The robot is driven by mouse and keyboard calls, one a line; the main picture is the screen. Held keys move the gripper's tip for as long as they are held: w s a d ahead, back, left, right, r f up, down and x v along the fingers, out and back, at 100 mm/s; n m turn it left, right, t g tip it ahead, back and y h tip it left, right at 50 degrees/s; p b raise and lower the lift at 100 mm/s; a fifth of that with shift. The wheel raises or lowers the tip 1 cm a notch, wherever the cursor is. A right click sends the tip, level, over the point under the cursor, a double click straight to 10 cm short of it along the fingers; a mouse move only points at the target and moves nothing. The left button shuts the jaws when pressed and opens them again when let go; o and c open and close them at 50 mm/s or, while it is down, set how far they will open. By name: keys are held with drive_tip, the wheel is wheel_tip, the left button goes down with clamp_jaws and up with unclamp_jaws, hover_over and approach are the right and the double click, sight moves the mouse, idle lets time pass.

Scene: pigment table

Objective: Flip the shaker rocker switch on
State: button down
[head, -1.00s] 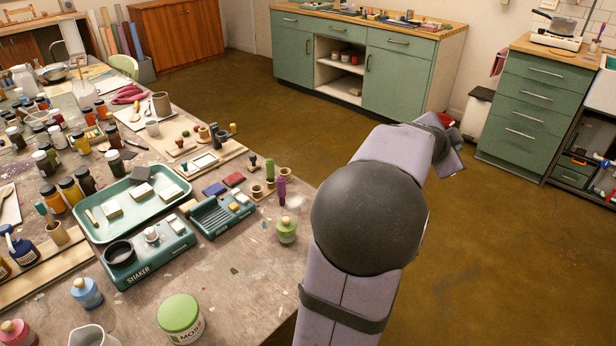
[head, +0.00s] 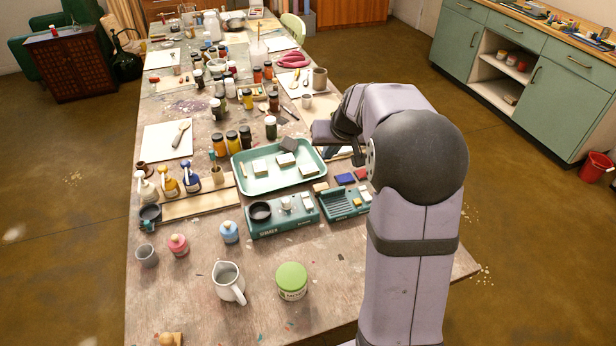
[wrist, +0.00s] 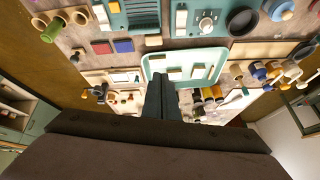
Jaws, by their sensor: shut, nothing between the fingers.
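The teal shaker (head: 268,228) sits on the near part of the table, with a dark round ring and a pale knob on top. A small pale part at its right end (head: 307,203) looks like the rocker switch; its position is too small to tell. The shaker also shows at the top of the wrist view (wrist: 219,13), with the pale switch-like piece (wrist: 181,19) beside the knob. My gripper (wrist: 160,80) is shut and empty, above the teal tray and apart from the shaker. In the head view my arm partly hides the gripper.
The teal tray (head: 240,178) with pale blocks lies behind the shaker. A ribbed teal rack (head: 345,212) stands right beside it. A green-lidded jar (head: 291,280) and a white jug (head: 229,283) stand in front. Several bottles crowd the table behind.

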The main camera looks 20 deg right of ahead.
drive_tip(key=a, duration=0.1)
drive_tip(key=s+a+n+g+p, duration=0.1)
drive_tip(key=a, duration=0.1)
drive_tip(key=s+a+n+g, duration=0.1)
drive_tip(key=a, duration=0.1)
drive_tip(key=shift+s+a+f, duration=0.1)
drive_tip(key=shift+a+f, duration=0.1)
drive_tip(key=shift+f, duration=0.1)
drive_tip(key=p, duration=0.4)
hover_over(305, 194)
drive_tip(key=s, duration=0.2)
drive_tip(key=f, duration=1.1)
drive_tip(key=shift+w+f, duration=0.25)
drive_tip(key=shift+f, duration=0.05)
drive_tip(key=shift+x, duration=0.75)
drive_tip(key=shift+s, duration=0.1)
